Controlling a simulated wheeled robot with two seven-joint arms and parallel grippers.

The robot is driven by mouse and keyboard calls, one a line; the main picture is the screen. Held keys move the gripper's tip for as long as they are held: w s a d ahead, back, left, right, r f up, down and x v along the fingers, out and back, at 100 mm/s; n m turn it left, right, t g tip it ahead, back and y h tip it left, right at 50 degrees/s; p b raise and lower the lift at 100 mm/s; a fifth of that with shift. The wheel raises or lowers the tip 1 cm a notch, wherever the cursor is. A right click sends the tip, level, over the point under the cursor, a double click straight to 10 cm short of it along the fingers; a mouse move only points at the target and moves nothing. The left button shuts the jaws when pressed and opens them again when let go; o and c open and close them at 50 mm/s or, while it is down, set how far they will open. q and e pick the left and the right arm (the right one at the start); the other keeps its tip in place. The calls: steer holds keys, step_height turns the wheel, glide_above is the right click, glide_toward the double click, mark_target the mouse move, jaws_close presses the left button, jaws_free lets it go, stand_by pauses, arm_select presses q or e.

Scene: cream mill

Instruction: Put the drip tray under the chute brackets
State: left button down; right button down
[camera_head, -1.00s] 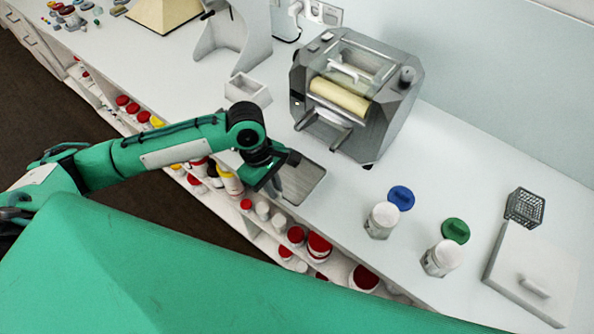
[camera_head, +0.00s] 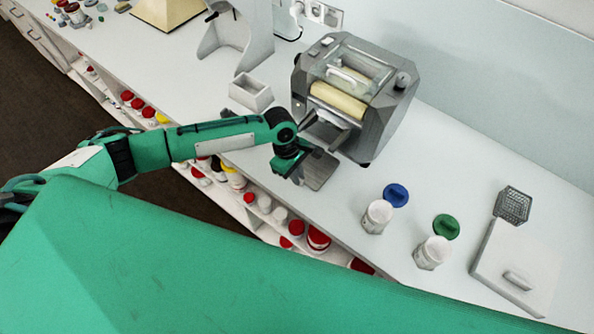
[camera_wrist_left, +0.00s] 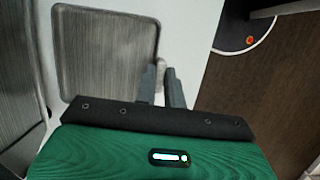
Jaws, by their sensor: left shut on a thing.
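The drip tray (camera_head: 322,172) is a flat, shallow grey metal tray in front of the mill (camera_head: 388,108), near the counter's front edge. My left gripper (camera_head: 298,174) is shut on the tray's near left edge. In the left wrist view the tray (camera_wrist_left: 105,52) fills the upper left, and the left gripper's fingers (camera_wrist_left: 161,86) are at its edge. The chute brackets (camera_head: 340,138) stick out from the mill's front below the cream roller. The tray's far end is close to them; my arm partly hides them. Whether the tray touches the counter is unclear. My right gripper is not in view.
An open white box (camera_head: 250,92) stands left of the mill. Red-lidded jars (camera_head: 318,238) fill the shelf below.

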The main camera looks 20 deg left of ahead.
arm_select(q)
steer(key=shift+f, duration=0.1)
steer(key=c, duration=1.5)
jaws_free()
steer(key=b+v, duration=0.4)
steer(key=v, duration=0.8)
